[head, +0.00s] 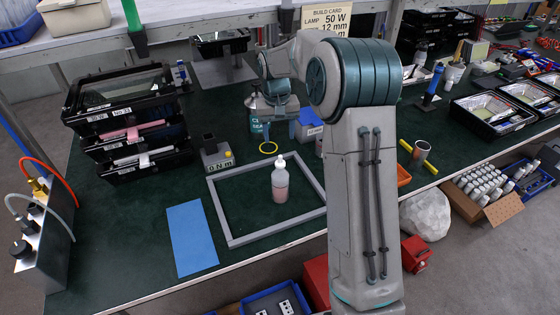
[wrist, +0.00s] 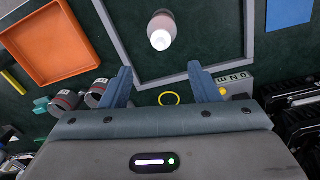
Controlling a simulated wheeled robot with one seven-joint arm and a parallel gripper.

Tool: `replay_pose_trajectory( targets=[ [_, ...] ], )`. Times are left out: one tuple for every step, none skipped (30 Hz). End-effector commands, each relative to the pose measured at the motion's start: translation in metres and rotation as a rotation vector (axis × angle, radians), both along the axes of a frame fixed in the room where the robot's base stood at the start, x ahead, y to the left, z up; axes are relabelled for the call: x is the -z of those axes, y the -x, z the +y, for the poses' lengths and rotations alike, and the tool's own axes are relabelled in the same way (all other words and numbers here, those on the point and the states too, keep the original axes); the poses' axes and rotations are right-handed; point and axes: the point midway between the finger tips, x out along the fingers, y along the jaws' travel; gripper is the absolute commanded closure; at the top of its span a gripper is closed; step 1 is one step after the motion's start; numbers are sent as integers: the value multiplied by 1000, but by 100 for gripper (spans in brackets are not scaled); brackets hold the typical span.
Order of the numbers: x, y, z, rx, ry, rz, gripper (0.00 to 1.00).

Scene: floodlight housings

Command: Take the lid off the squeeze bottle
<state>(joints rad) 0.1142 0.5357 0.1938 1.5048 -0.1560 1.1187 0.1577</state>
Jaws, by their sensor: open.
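The squeeze bottle (head: 280,183) stands upright on the green bench top, inside a grey rectangular frame (head: 230,240). Its body is translucent with pinkish contents, and a whitish lid (head: 280,161) with a narrow tip is on it. In the wrist view the bottle (wrist: 162,17) shows from above, lid (wrist: 160,39) toward me, beyond my fingertips. My gripper (wrist: 163,72) is open and empty, with its two blue fingers wide apart and the bottle roughly in line with the gap.
A yellow ring (head: 268,147) lies behind the frame, near a grey torque block (head: 217,158). A blue sheet (head: 191,238) lies left of the frame, with stacked black trays (head: 130,120) farther back. An orange tray (wrist: 98,72) is at left in the wrist view. The frame's interior around the bottle is clear.

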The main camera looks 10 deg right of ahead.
Motion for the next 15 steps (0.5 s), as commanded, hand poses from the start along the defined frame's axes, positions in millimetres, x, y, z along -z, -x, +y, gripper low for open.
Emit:
replay_pose_trajectory(
  targets=[
    [10,1,-1,0,0,5,44],
    [15,1,-1,0,0,4,44],
    [22,1,-1,0,-1,4,44],
    [27,1,-1,0,-1,3,44],
    [31,1,-1,0,-1,3,44],
    [35,1,-1,0,-1,2,44],
    [38,1,-2,0,-1,2,44],
    [40,1,-2,0,-1,1,44],
    [42,1,-2,0,-1,0,44],
    [43,1,-2,0,-1,0,44],
    [45,1,-2,0,-1,0,44],
    [48,2,-2,0,-1,2,44],
    [51,2,-2,-1,0,3,44],
    [55,3,-2,-1,-1,3,44],
    [60,4,-1,0,-1,5,44]
  ],
)
